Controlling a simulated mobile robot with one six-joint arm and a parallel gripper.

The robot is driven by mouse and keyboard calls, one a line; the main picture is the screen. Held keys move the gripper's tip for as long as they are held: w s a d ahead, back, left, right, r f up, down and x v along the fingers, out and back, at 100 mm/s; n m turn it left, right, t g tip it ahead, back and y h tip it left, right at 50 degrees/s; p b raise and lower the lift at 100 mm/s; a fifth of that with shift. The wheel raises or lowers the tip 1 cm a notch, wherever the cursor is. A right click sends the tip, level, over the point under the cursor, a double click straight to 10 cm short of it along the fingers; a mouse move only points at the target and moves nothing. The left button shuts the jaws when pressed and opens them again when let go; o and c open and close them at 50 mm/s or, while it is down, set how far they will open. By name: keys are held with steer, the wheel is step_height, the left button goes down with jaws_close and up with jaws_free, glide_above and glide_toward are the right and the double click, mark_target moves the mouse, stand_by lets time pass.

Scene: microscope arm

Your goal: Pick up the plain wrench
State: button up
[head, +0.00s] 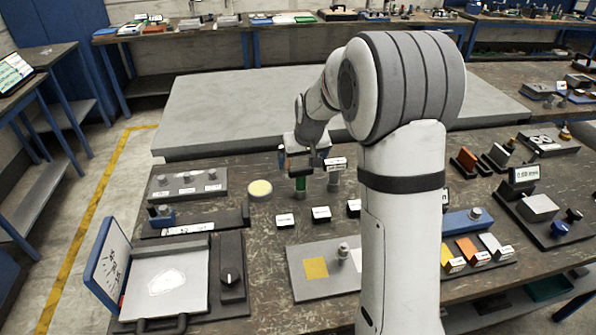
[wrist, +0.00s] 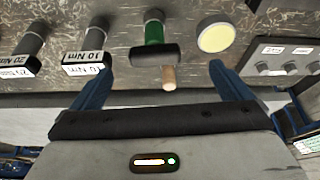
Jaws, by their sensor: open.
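An unlabelled wrench with a green handle (head: 300,183) and a dark head stands upright on the bench. In the wrist view the green wrench (wrist: 155,36) shows with its black head and a tan peg sticking out toward me. My gripper (wrist: 160,72) is open and empty, with one blue finger on each side of the black head and visible gaps to both. In the head view my gripper (head: 303,152) is just above and behind the wrench, partly hidden by my own arm.
A grey wrench marked 10 Nm (wrist: 97,38) stands close beside it, near one finger. A 20 Nm wrench (wrist: 30,45) is farther left. A pale yellow disc (wrist: 215,38) lies on the other side, then a grey block with knobs (wrist: 285,62). Small label cards (head: 321,214) lie in front.

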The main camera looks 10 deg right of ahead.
mark_target(301, 168)
steer(key=w+f, duration=0.2)
steer(key=w, duration=0.1)
steer(key=shift+f, duration=0.3)
steer(key=x, duration=0.2)
steer(key=p+x, duration=0.1)
steer(key=x, duration=0.4)
steer(key=shift+s+d+f+p, duration=0.1)
steer(key=shift+d+f+p, duration=0.05)
steer(key=shift+d+p, duration=0.15)
steer(key=shift+c, duration=0.4)
steer(key=c, duration=1.3)
